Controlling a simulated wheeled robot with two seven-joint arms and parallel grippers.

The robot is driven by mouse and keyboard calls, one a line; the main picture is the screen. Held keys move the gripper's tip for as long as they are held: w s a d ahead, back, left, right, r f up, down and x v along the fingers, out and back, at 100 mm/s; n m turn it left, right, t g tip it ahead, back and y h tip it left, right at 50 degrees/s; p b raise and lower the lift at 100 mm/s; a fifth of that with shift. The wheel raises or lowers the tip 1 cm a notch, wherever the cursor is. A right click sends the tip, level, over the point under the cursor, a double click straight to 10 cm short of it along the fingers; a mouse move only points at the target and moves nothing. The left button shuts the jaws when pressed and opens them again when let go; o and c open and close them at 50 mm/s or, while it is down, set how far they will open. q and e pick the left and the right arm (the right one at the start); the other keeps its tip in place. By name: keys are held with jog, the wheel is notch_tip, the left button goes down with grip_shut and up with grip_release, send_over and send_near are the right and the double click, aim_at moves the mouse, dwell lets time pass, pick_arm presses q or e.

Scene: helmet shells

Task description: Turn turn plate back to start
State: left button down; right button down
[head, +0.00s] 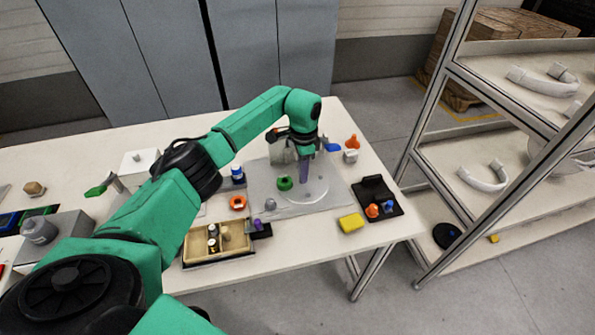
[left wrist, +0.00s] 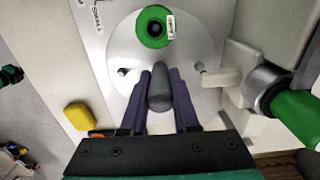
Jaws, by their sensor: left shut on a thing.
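The turn plate is a pale round disc (left wrist: 190,45), lying flat on a grey base plate (head: 262,200). It also shows in the head view (head: 318,188). A green ring-shaped part (left wrist: 155,26) with a dark centre sits on the disc, away from the gripper; it shows left of the gripper in the head view (head: 285,183). My left gripper (left wrist: 160,98) points down over the disc. Its two purple fingers are shut on a grey upright knob (left wrist: 160,84). In the head view the left gripper (head: 304,172) hides much of the knob. Two small pegs flank it.
A yellow block (head: 351,222) and a black tray (head: 378,200) with orange and blue pieces stand right of the base plate. A divided wooden box (head: 215,241) is at its front left. A green-handled device (left wrist: 292,108) stands close beside the gripper. Shelving (head: 452,100) rises at right.

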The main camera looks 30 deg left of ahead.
pick_arm(q)
jog(key=shift+w+r, duration=0.15)
jog(key=shift+r, duration=0.05)
jog(key=c, duration=0.7)
grip_release()
jog(key=shift+f, duration=0.1)
notch_tip(320, 180, up, 15)
jog(key=shift+f+b, duration=0.2)
jog(key=shift+b, duration=0.8)
